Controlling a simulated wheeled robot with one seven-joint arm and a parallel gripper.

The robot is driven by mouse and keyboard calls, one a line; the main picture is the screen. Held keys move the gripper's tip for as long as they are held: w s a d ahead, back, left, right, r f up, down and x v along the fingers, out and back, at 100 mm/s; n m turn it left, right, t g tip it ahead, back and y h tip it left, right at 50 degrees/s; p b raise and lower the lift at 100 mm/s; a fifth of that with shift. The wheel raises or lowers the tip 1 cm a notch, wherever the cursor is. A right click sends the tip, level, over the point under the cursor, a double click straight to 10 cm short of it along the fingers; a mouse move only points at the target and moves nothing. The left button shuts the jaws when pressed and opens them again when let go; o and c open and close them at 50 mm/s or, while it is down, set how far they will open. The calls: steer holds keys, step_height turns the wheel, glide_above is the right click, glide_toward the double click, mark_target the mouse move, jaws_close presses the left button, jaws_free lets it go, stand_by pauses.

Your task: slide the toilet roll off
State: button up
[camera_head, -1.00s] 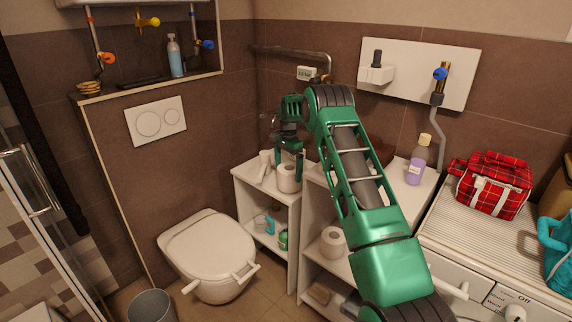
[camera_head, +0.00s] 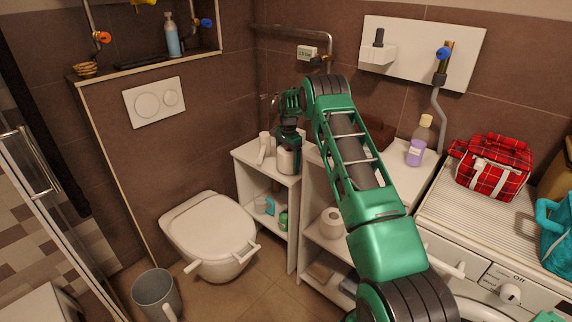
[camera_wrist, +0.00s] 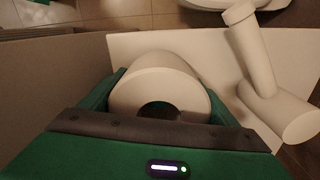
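A white toilet roll (camera_head: 287,161) stands on the top of a low white shelf unit (camera_head: 250,155), beside the toilet. My gripper (camera_head: 289,158) points down over it, with one finger on each side of the roll. In the wrist view the roll (camera_wrist: 158,82) lies between the green fingertips (camera_wrist: 165,98), its dark hole facing the camera. The fingers are spread about the roll's width; whether they press on it is hard to tell. The roll's lower part and what lies beneath it are hidden.
A white object of joined cylinders (camera_wrist: 262,75) stands close beside the roll. Another roll (camera_head: 331,223) sits on a lower shelf to the right. The toilet (camera_head: 207,232) is to the left, the bin (camera_head: 157,293) in front. A purple bottle (camera_head: 418,143) stands further right.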

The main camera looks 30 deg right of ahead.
steer(key=shift+r, duration=4.55)
